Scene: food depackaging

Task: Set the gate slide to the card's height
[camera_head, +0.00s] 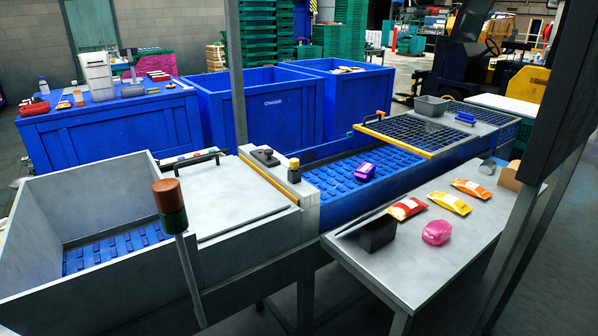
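Neither of my grippers shows in the head view. The gate stands across the blue conveyor (345,190) as a grey metal frame with a yellow strip (268,178). No height marking is readable at this size.
A steel side table (440,255) holds several packets, a pink package (437,232) and a black holder (377,235). A purple item (364,171) lies on the belt. A red-green signal lamp (170,205) rises in front. Blue bins (255,110) stand behind.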

